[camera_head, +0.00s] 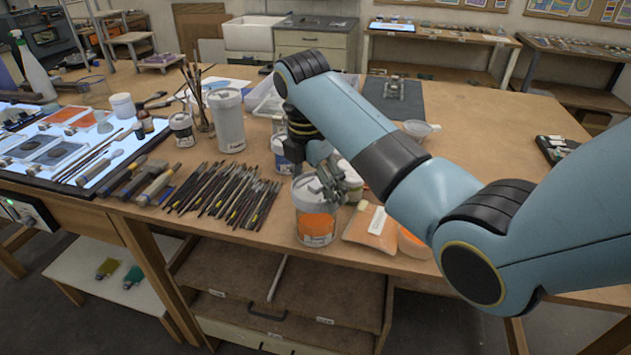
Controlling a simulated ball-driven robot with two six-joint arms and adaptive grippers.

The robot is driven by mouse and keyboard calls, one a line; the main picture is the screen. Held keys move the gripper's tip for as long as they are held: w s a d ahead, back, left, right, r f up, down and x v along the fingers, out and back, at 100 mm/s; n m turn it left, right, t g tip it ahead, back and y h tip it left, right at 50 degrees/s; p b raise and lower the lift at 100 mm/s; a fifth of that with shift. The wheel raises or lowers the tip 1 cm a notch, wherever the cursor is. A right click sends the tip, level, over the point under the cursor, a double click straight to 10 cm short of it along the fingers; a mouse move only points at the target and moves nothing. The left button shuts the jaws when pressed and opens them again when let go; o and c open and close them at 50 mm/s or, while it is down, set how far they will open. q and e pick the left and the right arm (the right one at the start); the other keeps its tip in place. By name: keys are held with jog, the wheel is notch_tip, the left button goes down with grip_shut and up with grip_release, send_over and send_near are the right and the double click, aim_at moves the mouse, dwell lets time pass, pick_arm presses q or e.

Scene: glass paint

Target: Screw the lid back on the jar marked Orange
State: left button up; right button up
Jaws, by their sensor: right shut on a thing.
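The jar with the orange label (316,228) stands upright near the front edge of the wooden table. Its body is pale above a bright orange band; the small print is too small to read. My right gripper (328,184) is at the top of this jar, pointing down, and is shut on what appears to be its pale lid. The fingers hide much of the lid and rim, so I cannot tell how the lid sits on the jar. My left gripper is not in view.
Many brushes (222,196) lie left of the jar. A tall white jar (228,122) and a smaller one (182,130) stand behind them. An orange packet (371,228) lies close on the right. A lit panel (75,150) is at far left. The table's right rear is mostly clear.

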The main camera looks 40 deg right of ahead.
jog(key=n, duration=0.3)
jog(key=shift+s+f+n, duration=0.1)
jog(key=shift+f+n, duration=0.05)
jog(key=shift+n, duration=0.25)
jog(key=shift+f+n+t, duration=0.3)
jog(key=shift+n, duration=0.3)
jog(key=shift+f, duration=1.35)
jog(key=shift+f, duration=0.85)
dwell(0.7)
jog(key=m, duration=0.5)
jog(key=shift+m, duration=0.3)
jog(key=shift+m+g, duration=0.4)
jog(key=m, duration=0.4)
jog(key=shift+f, duration=0.1)
